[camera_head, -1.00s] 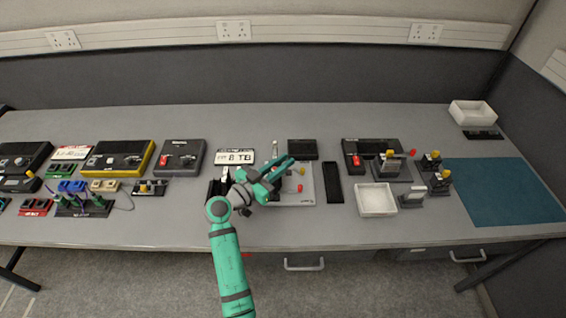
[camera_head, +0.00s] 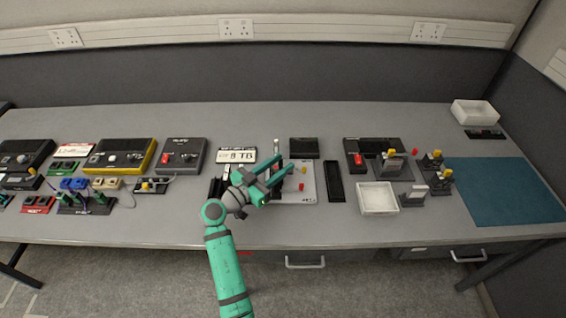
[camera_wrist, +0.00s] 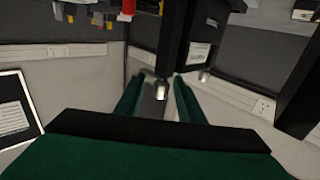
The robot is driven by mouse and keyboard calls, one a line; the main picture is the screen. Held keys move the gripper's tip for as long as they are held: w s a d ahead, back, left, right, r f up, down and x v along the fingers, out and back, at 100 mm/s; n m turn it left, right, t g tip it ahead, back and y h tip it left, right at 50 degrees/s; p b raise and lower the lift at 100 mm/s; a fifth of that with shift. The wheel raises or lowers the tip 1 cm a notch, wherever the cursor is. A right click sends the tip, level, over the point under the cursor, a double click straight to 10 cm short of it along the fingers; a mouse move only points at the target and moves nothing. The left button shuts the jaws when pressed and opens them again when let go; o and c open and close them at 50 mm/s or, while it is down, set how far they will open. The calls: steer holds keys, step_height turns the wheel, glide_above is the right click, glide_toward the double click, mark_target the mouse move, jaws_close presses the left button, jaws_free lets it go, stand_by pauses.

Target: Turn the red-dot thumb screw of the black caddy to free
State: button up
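My gripper (camera_head: 277,172) is over the left part of the light grey plate (camera_head: 308,188) in the head view. In the wrist view its two green fingers (camera_wrist: 158,82) are apart, with a small silver cylindrical piece (camera_wrist: 160,90) between their tips. I cannot tell whether they touch it. A black upright block (camera_wrist: 186,38) with a white label stands just beyond. I cannot tell for sure which black part is the caddy, and no red dot can be made out on the silver piece. My gripper hides part of the plate.

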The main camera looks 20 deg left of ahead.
steer(key=v, duration=0.8)
steer(key=shift+s+a, duration=0.25)
steer(key=shift+s, duration=0.1)
steer(key=shift+d, duration=0.1)
